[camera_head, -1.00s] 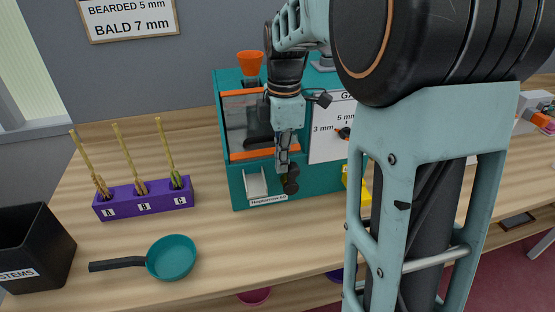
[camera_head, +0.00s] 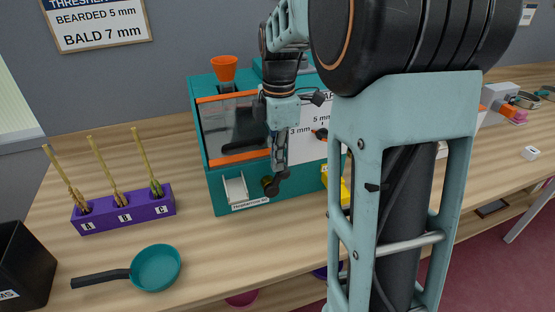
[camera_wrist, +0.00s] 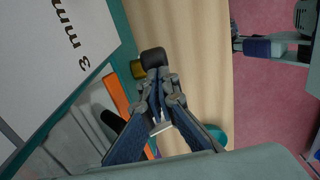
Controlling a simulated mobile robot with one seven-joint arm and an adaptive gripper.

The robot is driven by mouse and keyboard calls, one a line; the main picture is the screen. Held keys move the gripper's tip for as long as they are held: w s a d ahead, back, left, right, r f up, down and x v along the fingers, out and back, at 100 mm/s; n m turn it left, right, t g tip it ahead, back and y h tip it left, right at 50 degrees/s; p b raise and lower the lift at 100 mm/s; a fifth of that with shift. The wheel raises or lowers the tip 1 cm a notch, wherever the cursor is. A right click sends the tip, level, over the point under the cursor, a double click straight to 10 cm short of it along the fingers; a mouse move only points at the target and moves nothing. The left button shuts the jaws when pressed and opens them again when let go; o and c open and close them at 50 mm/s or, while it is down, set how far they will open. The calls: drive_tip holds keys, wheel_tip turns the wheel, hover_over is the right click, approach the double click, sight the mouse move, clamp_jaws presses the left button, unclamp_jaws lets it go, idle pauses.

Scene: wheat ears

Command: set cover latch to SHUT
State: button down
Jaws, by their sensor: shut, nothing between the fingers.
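The teal thresher machine (camera_head: 218,198) stands on the bench, its dark see-through cover (camera_head: 232,126) framed by orange strips. My gripper (camera_head: 277,184) hangs in front of the machine, below the cover's right end, shut and empty. A small brass-coloured knob (camera_head: 266,182), perhaps the cover latch, shows just left of my fingertips. In the wrist view the brass piece (camera_wrist: 137,68) lies beside the dark fingertips (camera_wrist: 154,60); I cannot tell whether they touch. The orange strip (camera_wrist: 117,93) is close by. No latch marking is readable, and my gripper partly hides this area.
A white gap panel (camera_head: 307,145) is right of my gripper, with a yellow object (camera_head: 337,188) below. A purple rack (camera_head: 124,208) with wheat ears, a teal pan (camera_head: 156,268) and a black bin (camera_head: 22,265) are left. My arm blocks much of the right side.

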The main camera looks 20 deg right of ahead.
wheel_tip(320, 180, up, 12)
drive_tip(key=d+p, duration=0.1)
drive_tip(key=shift+d+f+p, duration=0.15)
drive_tip(key=shift+f+p, duration=0.1)
drive_tip(key=shift+p, duration=0.1)
drive_tip(key=a+f+h+b, duration=0.1)
drive_tip(key=a+f+h, duration=0.1)
drive_tip(key=a, duration=0.5)
drive_tip(key=a+f+h+b, duration=0.2)
drive_tip(key=a+h, duration=0.3)
drive_tip(key=a, duration=0.1)
drive_tip(key=shift+a+f+h, duration=0.3)
drive_tip(key=shift+a, duration=0.1)
